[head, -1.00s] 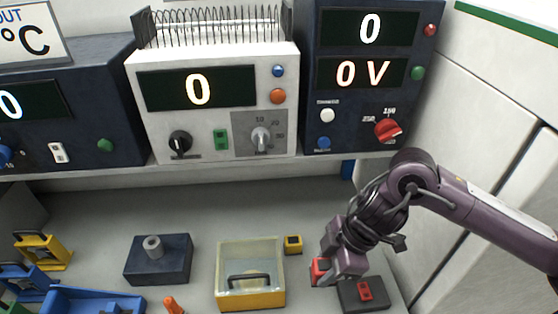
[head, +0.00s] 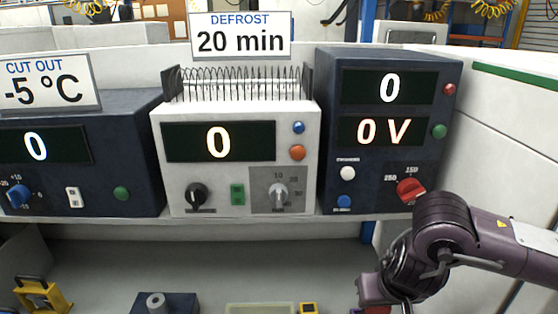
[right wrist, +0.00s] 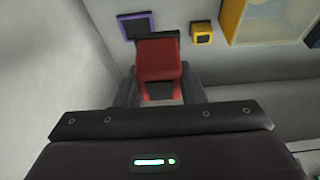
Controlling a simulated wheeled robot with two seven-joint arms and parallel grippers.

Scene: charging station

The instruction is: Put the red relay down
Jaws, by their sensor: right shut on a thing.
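The red relay (right wrist: 158,62) is in the middle of the right wrist view, a red block with a dark top edge, straight ahead of my right gripper. My right gripper is shut on it. In the head view only a bit of red (head: 376,309) shows at the bottom edge, under my right gripper (head: 372,298), whose fingertips are cut off. Whether the relay touches the bench cannot be told. My left gripper is in neither view.
A small yellow block (right wrist: 201,34), a purple-edged dark square (right wrist: 137,25) and a yellow-rimmed case (right wrist: 231,18) lie beyond the relay. Instrument boxes, including the white one (head: 237,185), line the shelf behind. A yellow holder (head: 42,296) stands at left.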

